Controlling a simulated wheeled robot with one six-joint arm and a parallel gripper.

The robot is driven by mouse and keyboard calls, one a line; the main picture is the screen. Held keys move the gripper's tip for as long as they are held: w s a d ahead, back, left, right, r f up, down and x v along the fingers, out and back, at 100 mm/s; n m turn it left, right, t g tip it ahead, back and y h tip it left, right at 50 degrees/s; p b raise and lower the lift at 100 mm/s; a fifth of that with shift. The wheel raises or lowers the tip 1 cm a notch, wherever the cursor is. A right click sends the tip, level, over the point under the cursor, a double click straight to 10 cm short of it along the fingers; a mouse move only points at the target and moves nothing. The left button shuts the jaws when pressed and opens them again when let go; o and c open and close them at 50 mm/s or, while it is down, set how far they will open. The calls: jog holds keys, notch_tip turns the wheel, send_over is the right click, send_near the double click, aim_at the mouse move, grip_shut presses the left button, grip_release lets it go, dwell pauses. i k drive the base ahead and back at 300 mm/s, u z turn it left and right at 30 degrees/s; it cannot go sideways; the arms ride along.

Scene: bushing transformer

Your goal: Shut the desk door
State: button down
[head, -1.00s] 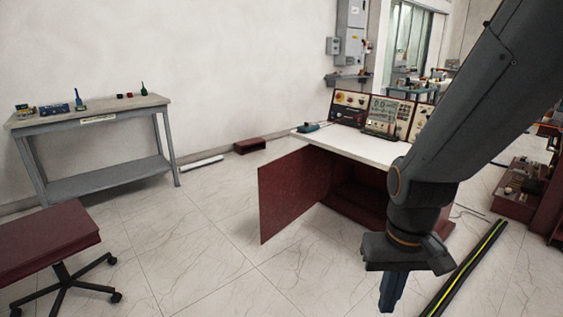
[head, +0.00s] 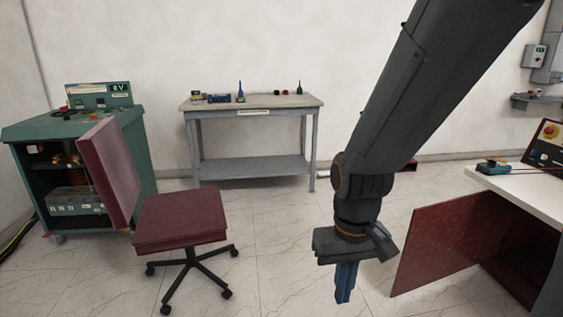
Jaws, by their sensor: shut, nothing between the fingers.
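The desk door (head: 465,242) is a dark red panel at the lower right of the head view. It stands open, swung out from the desk, whose white top (head: 525,190) runs off the right edge. Part of the open compartment (head: 518,250) shows behind the door. My gripper (head: 344,296) points down, shut and empty. In the picture it is just left of the door, with a gap between them. I cannot tell how far apart they are in depth.
A red office chair (head: 180,218) stands at left centre. A green equipment cabinet (head: 85,150) is behind it. A grey table (head: 252,105) with small items stands against the back wall. The tiled floor between the chair and the door is clear.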

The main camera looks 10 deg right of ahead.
aim_at(447, 238)
jog(key=u, duration=0.05)
jog(key=i, duration=1.55)
jog(key=z, duration=0.8)
jog(key=i, duration=0.9)
jog(key=z, duration=1.45)
jog(key=i, duration=0.45)
jog(key=z, duration=0.35)
